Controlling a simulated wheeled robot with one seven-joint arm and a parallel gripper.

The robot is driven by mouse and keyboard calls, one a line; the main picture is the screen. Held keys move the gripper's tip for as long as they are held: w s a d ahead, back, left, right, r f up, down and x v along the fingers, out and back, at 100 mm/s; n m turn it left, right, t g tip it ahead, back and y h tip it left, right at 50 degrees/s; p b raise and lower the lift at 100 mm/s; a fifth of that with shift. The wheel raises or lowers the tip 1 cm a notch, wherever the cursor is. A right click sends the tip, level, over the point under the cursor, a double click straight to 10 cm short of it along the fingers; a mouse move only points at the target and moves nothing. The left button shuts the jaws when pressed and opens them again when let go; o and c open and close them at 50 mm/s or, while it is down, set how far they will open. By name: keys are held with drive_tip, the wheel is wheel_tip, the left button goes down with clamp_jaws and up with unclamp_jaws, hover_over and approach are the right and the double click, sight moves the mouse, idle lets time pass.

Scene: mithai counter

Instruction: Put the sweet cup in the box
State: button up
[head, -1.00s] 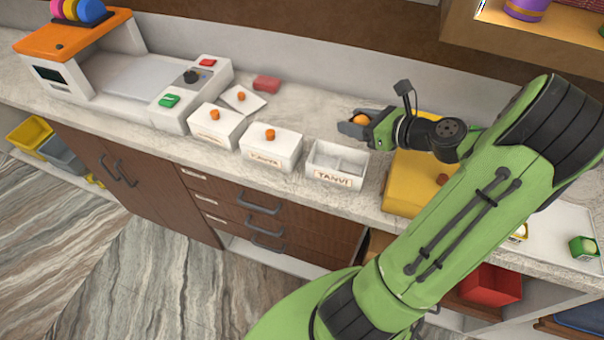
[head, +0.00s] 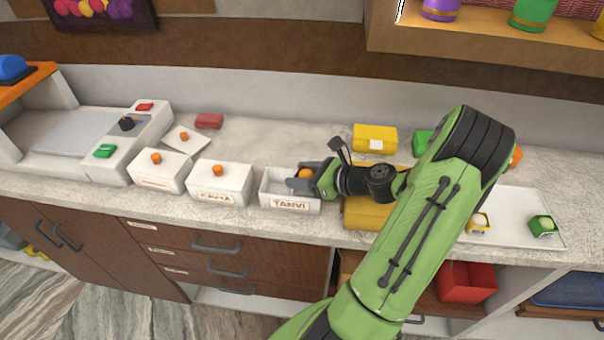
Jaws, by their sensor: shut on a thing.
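My gripper (head: 302,180) is shut on the sweet cup, whose orange sweet (head: 305,173) shows between the dark fingers. The cup itself is mostly hidden by the fingers. The gripper is over the right part of the open white box labelled TANVI (head: 270,199). I cannot tell whether the cup is above the rim or partly inside. The box's left inside looks empty.
Two lidded white boxes, one labelled KAVYA (head: 219,186) and another (head: 160,170), stand to the left. A loose white lid (head: 183,140) lies behind them. A yellow box (head: 366,213) sits close on the right. A white tray (head: 510,222) holds a yellow cup (head: 479,223) and a green cup (head: 543,226).

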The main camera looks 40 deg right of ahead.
drive_tip(key=shift+s+f, duration=0.1)
drive_tip(key=shift+f, duration=0.3)
drive_tip(key=o, duration=1)
drive_tip(key=shift+r, duration=0.7)
drive_tip(key=p+v, duration=0.3)
drive_tip(key=v, duration=0.9)
drive_tip(key=w+a+r+n+g, duration=0.1)
drive_tip(key=w+a+n+g, duration=0.25)
drive_tip(key=a+n, duration=0.45)
drive_tip(key=w+a+r+n+g, duration=0.2)
drive_tip(key=a+n+g, duration=0.3)
drive_tip(key=a+n, duration=0.4)
drive_tip(key=s+a+r+n+h, duration=0.1)
drive_tip(key=s+a+r+n, duration=0.1)
drive_tip(key=n, duration=0.3)
drive_tip(key=s+a+r+n+h, duration=0.1)
drive_tip(key=s+a+r+n, duration=0.2)
drive_tip(key=s+a+n, duration=0.1)
drive_tip(key=s+a+r+n+t+h, duration=0.1)
drive_tip(key=s+a+r+n, duration=0.1)
drive_tip(key=n, duration=0.4)
drive_tip(key=shift+s+a+r+n+h, duration=0.1)
drive_tip(key=shift+s+a+n+h, duration=0.1)
drive_tip(key=shift+s+a, duration=0.25)
drive_tip(key=shift+s+a+r+n+h, duration=0.1)
drive_tip(key=shift+s+a+n+h, duration=0.1)
drive_tip(key=shift+s, duration=0.35)
